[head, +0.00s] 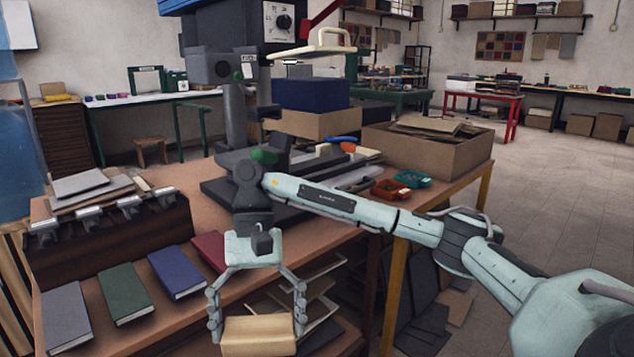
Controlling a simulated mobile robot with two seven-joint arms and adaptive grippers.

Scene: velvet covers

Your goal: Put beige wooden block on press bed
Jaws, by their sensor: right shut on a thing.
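My right gripper (257,322) hangs at the bottom centre of the head view, its two fingers shut on the opposite ends of the beige wooden block (258,337). The block is in front of the table's front edge, its lower part close to the picture's bottom edge. The press (237,105) stands behind on the table, with a grey column and a dial on its head. A dark flat base (213,190) at its foot looks like the press bed; my right wrist hides part of it. My left gripper is not in view.
Grey, green, blue and red books (123,293) lie along the table front. A dark rack with metal clamps (110,235) stands at left. An open cardboard box (428,150) and small red and green trays (390,188) are at right. Loose boards lie below the table.

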